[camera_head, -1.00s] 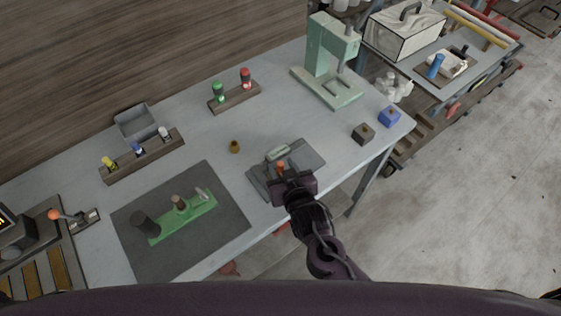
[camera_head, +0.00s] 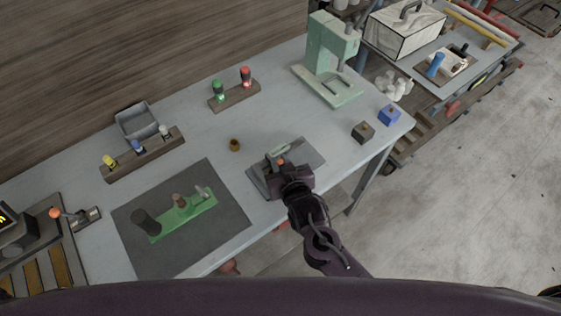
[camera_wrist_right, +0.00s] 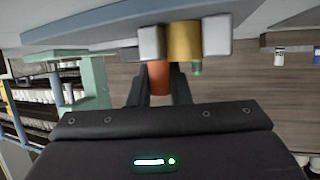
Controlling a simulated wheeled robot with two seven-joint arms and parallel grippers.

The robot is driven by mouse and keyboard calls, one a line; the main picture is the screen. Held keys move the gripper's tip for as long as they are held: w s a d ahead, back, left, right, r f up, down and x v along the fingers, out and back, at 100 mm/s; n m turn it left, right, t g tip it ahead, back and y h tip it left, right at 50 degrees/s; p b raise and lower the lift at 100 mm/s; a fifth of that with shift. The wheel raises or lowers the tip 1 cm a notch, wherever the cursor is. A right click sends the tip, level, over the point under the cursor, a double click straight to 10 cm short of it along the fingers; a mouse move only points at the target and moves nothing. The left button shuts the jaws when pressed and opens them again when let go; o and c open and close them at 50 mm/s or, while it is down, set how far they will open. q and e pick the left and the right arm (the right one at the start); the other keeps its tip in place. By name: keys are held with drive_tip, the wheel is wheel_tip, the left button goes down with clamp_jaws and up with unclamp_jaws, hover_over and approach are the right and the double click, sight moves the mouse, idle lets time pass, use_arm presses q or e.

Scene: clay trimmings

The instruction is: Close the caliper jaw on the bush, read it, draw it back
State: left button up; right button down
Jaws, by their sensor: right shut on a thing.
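The caliper (camera_head: 276,152) lies on a dark grey plate (camera_head: 311,151) near the table's front edge. In the right wrist view, a gold-coloured bush (camera_wrist_right: 184,41) sits between its two pale grey jaws, one at left (camera_wrist_right: 151,43) and one at right (camera_wrist_right: 217,35). Both jaws look close against the bush; whether they touch cannot be told. My right gripper (camera_head: 286,167) is shut on the orange knob (camera_wrist_right: 159,78), which shows between its fingers. In the head view this gripper hides the bush between the jaws. My left gripper is not in view.
A small brown ring (camera_head: 235,145) stands on the table left of the caliper. A dark mat (camera_head: 225,232) with a green fixture (camera_head: 185,219) lies further left. A green press (camera_head: 331,60) stands at the back right; dark and blue blocks (camera_head: 389,115) sit near the right edge.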

drive_tip(key=shift+w+d, duration=0.85)
drive_tip(key=shift+d, duration=0.3)
drive_tip(key=c, duration=1.3)
unclamp_jaws()
drive_tip(key=shift+c, duration=0.2)
drive_tip(key=b+v, duration=0.1)
drive_tip(key=v, duration=0.6)
drive_tip(key=shift+s+f, duration=0.1)
drive_tip(key=shift+s, duration=0.15)
drive_tip(key=shift+s+r, duration=0.2)
